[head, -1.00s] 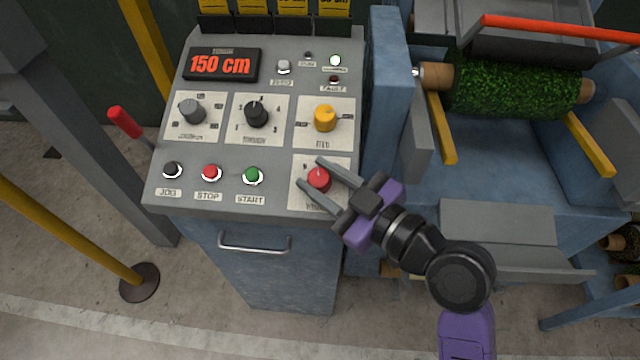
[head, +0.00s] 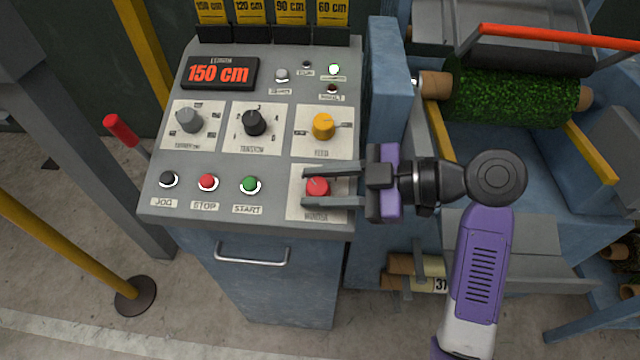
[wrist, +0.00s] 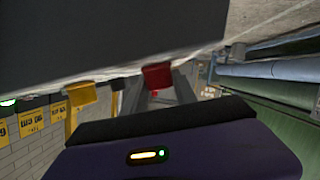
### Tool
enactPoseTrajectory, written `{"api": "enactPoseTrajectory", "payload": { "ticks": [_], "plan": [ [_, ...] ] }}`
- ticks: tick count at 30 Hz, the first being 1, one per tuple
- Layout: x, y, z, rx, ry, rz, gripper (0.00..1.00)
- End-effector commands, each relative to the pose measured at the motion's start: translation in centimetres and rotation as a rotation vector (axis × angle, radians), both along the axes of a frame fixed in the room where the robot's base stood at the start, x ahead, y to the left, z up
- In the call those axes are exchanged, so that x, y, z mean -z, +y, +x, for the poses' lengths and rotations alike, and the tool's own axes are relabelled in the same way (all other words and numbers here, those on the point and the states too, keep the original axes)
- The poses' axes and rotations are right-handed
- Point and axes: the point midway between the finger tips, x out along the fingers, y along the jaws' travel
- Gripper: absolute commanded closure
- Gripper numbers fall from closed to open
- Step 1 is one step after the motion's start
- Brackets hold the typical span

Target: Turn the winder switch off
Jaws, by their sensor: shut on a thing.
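The winder switch (head: 318,187) is a red knob on a pale plate at the panel's lower right, with a label reading WINDER below it. My gripper (head: 318,187) reaches in from the right with its two fingers on either side of the knob, one above and one below, shut on it. In the wrist view the red knob (wrist: 157,75) shows between the fingers. The knob's pointer mark is partly hidden and its exact setting is hard to tell.
The yellow feed knob (head: 323,126) sits just above the winder switch. The green start button (head: 250,185) and red stop button (head: 207,182) are to the left. A blue post (head: 388,95) and a turf roll (head: 510,95) stand on the right.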

Motion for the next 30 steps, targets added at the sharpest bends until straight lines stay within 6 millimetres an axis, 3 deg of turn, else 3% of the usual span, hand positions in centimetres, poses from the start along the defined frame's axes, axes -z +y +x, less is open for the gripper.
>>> {"api": "enactPoseTrajectory", "payload": {
  "ticks": [13, 14, 17, 26, 30],
  "plan": [
    [0.3, 0.0, 0.0, -0.007, 0.005, -0.007, 1.0],
    [0.3, 0.0, 0.0, -0.007, 0.005, -0.007, 0.62],
    [0.3, 0.0, 0.0, -0.007, 0.005, -0.007, 0.45],
    [0.1, -0.1, 0.0, -0.008, 0.002, -0.005, 0.45],
    [-0.2, -1.1, 0.0, -0.004, 0.001, -0.005, 0.45]
  ]
}}
